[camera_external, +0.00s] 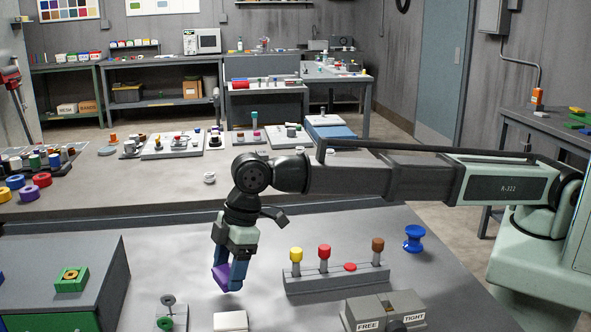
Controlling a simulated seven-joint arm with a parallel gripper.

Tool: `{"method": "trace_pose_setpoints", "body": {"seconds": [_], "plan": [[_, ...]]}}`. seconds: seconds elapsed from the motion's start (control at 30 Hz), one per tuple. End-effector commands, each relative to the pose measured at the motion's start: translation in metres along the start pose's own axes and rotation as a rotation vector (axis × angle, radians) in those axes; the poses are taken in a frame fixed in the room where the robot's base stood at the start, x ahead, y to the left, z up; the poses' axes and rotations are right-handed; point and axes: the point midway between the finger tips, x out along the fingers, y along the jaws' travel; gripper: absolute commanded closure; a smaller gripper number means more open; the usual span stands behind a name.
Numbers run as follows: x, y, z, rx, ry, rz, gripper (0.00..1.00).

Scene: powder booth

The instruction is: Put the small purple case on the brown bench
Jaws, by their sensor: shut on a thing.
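The small purple case (222,276) is between the blue fingers of my gripper (229,281), which points down over the grey work table (180,262). The fingers are shut on the case and partly cover it. I cannot tell whether the case is clear of the table top or touching it. I cannot pick out a clearly brown bench; a long grey-brown bench (120,205) runs behind the work table.
Right of my gripper stands a grey rack (335,283) with yellow, red and brown-topped pegs. A blue spool (413,238) and a FREE/TIGHT box (384,312) are further right. A dark cabinet (95,300) with a green block (72,279) is at left. A white block (230,321) lies in front.

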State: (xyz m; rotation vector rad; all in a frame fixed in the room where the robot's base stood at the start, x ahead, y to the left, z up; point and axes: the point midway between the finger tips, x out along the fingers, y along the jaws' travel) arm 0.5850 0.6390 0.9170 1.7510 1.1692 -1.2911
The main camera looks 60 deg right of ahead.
Motion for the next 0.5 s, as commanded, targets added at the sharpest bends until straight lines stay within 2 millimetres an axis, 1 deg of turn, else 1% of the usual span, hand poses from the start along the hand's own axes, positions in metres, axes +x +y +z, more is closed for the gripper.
{"method": "trace_pose_setpoints", "body": {"seconds": [0.2, 0.3, 0.5], "plan": [[0.025, 0.0, 0.008, 0.0, -0.001, -0.001, 0.66], [0.029, 0.0, 0.009, 0.0, 0.0, 0.0, 0.66], [0.028, 0.0, 0.009, 0.0, 0.0, 0.0, 0.66]]}}
